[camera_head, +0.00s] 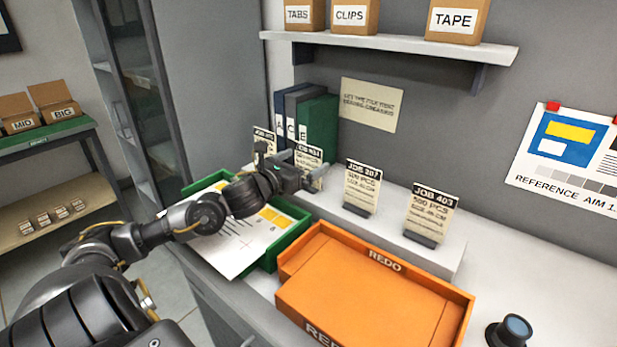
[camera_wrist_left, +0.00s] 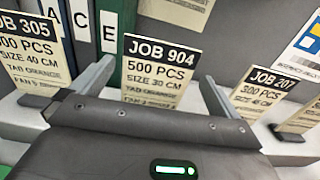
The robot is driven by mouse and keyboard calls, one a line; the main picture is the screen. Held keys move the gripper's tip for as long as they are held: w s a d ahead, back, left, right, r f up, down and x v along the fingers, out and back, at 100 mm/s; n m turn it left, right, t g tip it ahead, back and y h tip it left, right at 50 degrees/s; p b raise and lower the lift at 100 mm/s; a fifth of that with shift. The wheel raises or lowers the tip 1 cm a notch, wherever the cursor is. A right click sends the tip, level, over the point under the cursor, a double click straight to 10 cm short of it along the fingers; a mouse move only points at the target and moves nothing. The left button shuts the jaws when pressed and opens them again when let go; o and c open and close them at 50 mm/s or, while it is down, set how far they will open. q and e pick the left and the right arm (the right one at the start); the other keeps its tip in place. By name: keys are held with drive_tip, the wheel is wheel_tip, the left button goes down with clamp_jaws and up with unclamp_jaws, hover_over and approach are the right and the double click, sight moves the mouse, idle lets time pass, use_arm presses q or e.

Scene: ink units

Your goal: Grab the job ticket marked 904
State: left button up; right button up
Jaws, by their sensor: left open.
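The job ticket marked 904 (camera_wrist_left: 160,62) is a cream card with a black header reading JOB 904, 500 PCS, SIZE 30 CM. It stands upright on the grey ledge, and in the head view it shows partly behind my gripper (camera_head: 309,153). My left gripper (camera_head: 303,170) is open at this ticket. In the left wrist view its two fingers (camera_wrist_left: 157,78) show on either side of the card, with a gap at each side. The lower part of the ticket is hidden by the gripper body.
Ticket 305 (camera_wrist_left: 28,55) stands left of 904; tickets 207 (camera_head: 362,187) and 403 (camera_head: 431,213) stand to the right. Binders (camera_head: 318,122) stand behind. A green tray (camera_head: 293,238) with printed sheets and an orange REDO tray (camera_head: 375,290) lie in front. A shelf (camera_head: 400,43) hangs above.

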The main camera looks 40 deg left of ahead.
sight(307, 156)
use_arm(q)
drive_tip(key=w, duration=0.1)
drive_tip(key=w+p, duration=0.1)
drive_tip(key=w, duration=0.2)
drive_tip(key=shift+a+r+p, duration=0.2)
drive_tip(key=shift+r+p, duration=0.15)
drive_tip(key=shift+w+f, duration=0.1)
drive_tip(key=shift+w, duration=0.25)
drive_tip(key=c, duration=1.1)
drive_tip(key=shift+c, duration=0.7)
use_arm(e)
drive_tip(key=shift+s+a+r, duration=0.15)
drive_tip(key=shift+a+r, duration=0.1)
drive_tip(key=shift+r, duration=0.3)
drive_tip(key=shift+s+a+r, duration=0.15)
drive_tip(key=shift+a+r, duration=0.05)
drive_tip(key=shift+r, duration=0.3)
drive_tip(key=shift+r, duration=0.1)
